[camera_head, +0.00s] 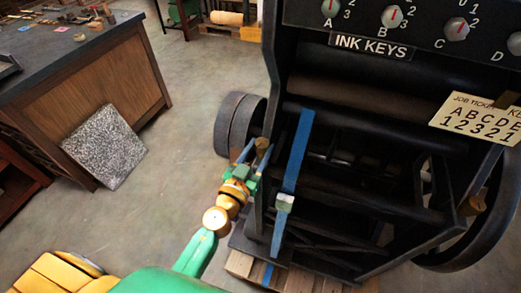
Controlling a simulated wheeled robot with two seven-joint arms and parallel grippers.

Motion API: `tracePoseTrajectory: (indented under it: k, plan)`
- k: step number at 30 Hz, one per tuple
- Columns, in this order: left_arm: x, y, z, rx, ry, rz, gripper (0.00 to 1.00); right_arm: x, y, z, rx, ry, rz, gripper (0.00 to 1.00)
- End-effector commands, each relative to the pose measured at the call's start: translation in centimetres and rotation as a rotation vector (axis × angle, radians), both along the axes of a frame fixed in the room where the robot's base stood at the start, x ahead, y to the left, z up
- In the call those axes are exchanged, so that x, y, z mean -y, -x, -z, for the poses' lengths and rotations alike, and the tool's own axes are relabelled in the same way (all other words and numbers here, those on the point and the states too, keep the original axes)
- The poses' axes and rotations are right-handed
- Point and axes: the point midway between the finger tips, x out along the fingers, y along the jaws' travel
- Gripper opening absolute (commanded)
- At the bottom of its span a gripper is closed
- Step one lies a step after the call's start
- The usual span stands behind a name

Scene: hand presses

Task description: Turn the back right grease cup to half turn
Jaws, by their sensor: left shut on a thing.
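A small brass grease cup (263,144) sits on the left side of the dark hand press (275,65). My left gripper (257,152) reaches up from below and is shut on it, with blue fingers around it. The fingers hide part of the cup, and its turn mark cannot be read. Another brass fitting (473,205), which looks like a grease cup, shows low on the press's right side. From this view I cannot tell which cup is the back right one. My right gripper is not in view.
Ink key knobs (392,16) and a job ticket (480,117) are above.

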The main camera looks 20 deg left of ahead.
Motion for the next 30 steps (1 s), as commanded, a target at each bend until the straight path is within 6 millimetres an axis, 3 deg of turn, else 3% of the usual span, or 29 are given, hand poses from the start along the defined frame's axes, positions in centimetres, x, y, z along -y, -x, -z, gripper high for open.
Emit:
tracePoseTrajectory:
  k: [6,15,16,19,27,30]
  plan:
    - [-0.3,0.0,0.1,-0.004,-0.006,0.172,0.0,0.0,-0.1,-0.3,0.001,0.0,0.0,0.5]
    - [-0.3,0.1,0.2,-0.002,-0.003,0.188,0.0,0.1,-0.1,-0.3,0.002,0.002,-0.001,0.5]
    - [-0.3,0.1,0.2,-0.002,-0.003,0.188,0.53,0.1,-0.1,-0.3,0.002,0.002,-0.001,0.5]
    - [-0.3,0.1,0.1,-0.002,-0.002,0.188,0.8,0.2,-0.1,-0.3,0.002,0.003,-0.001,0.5]
    - [-0.3,0.1,0.1,0.0,0.0,0.187,0.8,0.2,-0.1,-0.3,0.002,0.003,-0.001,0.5]
    - [-0.6,1.0,0.2,-0.002,-0.001,0.187,0.8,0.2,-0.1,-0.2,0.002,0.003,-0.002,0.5]
